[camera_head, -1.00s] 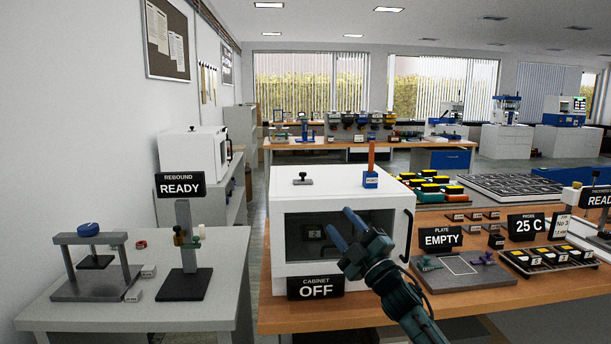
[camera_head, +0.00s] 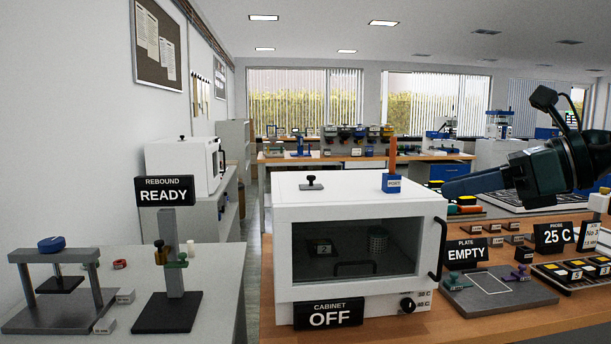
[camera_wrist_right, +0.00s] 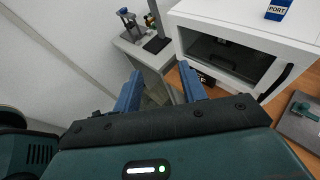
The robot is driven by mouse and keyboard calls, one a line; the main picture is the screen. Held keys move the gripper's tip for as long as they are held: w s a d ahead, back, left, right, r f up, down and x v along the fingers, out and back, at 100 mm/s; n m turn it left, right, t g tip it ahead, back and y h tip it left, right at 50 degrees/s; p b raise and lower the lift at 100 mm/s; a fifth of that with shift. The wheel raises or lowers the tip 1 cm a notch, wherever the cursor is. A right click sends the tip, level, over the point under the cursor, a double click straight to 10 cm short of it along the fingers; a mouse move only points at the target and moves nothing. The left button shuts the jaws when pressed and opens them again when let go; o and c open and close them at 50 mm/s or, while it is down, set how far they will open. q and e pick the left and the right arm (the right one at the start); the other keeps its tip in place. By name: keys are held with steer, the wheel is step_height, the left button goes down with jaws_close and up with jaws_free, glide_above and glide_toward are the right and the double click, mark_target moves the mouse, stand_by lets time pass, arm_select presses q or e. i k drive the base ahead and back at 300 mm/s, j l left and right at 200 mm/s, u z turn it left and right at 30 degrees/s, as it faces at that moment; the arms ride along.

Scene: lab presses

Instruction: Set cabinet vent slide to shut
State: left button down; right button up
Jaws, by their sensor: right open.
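The white cabinet (camera_head: 360,208) stands on the wooden bench with its dark window closed and a sign reading OFF in front. A small black knobbed piece (camera_head: 311,183), which looks like the vent slide, sits on the left of its top. Its exact setting is too small to tell. My right gripper (camera_head: 447,188) is raised at the right of the cabinet, its blue fingers pointing left. In the right wrist view the fingers (camera_wrist_right: 160,84) are apart with nothing between them, and the cabinet (camera_wrist_right: 245,32) shows beyond. My left gripper is not in view.
A blue PORT block (camera_head: 392,184) with an upright brown rod stands on the cabinet top's right side. A black handle (camera_head: 440,248) juts from the cabinet's right edge. A grey plate (camera_head: 498,290) lies to the right. The rebound stand (camera_head: 172,280) is on the left table.

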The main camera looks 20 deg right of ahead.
mark_target(311, 178)
steer(key=i, duration=1.05)
